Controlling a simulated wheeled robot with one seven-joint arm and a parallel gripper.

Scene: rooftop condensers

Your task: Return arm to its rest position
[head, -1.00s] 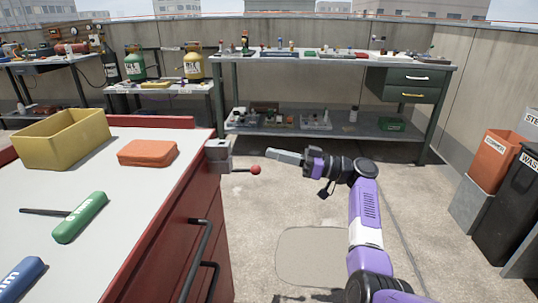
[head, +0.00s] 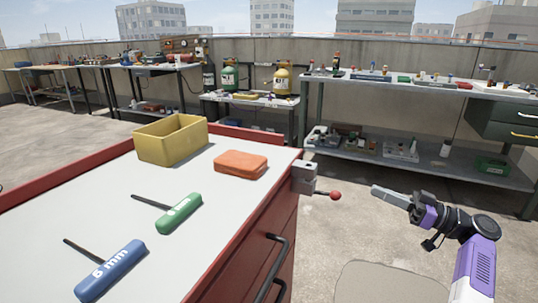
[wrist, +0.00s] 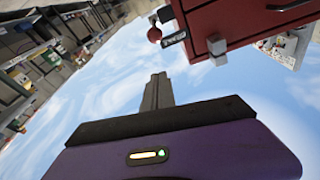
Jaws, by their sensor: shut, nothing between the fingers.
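My gripper (head: 388,197) is shut and empty. It is held out in the air to the right of the red tool cart, pointing left towards the grey bracket (head: 305,178) with a red ball knob (head: 336,195) on the cart's corner, with a gap between them. In the wrist view my gripper's fingers (wrist: 157,95) are together, with sky behind them. The red knob (wrist: 154,35) and the cart (wrist: 240,22) appear at the top of that view.
On the white cart top (head: 215,232) are a yellow bin (head: 170,145), an orange case (head: 241,164), a green-handled key (head: 180,212) and a blue-handled key (head: 110,271) marked 6 mm. A workbench (head: 400,85) stands behind. Open concrete floor (head: 340,240) lies beneath the arm.

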